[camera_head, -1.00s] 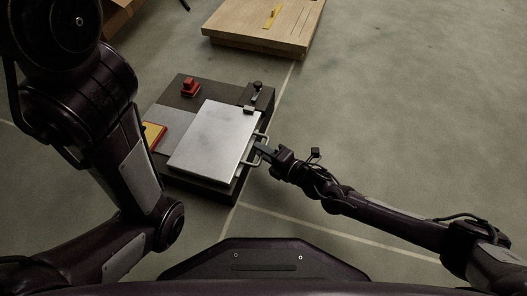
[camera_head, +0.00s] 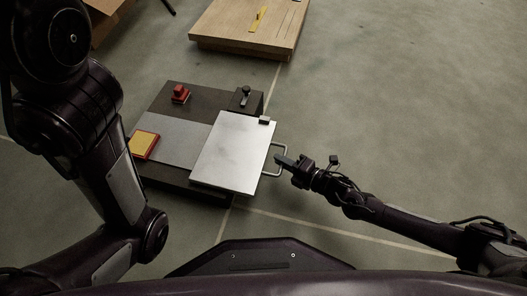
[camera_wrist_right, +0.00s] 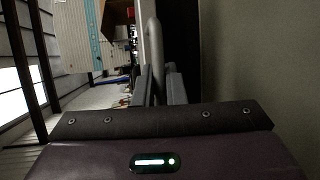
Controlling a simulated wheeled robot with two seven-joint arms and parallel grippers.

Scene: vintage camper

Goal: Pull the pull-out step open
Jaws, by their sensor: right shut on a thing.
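The pull-out step is a silver-grey plate (camera_head: 232,152) in the head view. It sticks out past the right side of a dark low platform (camera_head: 180,192). A grey U-shaped handle (camera_head: 286,149) is on its right edge. My right gripper (camera_head: 284,160) is shut on this handle, its arm reaching in from the right. In the right wrist view the handle (camera_wrist_right: 154,45) rises between the two grey fingers (camera_wrist_right: 160,88). My left arm shows at the left; its gripper is out of view.
On the platform are a red knob block (camera_head: 180,94), a yellow pad with red border (camera_head: 144,145) and a small dark lever (camera_head: 245,94). A wooden platform (camera_head: 245,28) stands behind. Floor to the right is clear.

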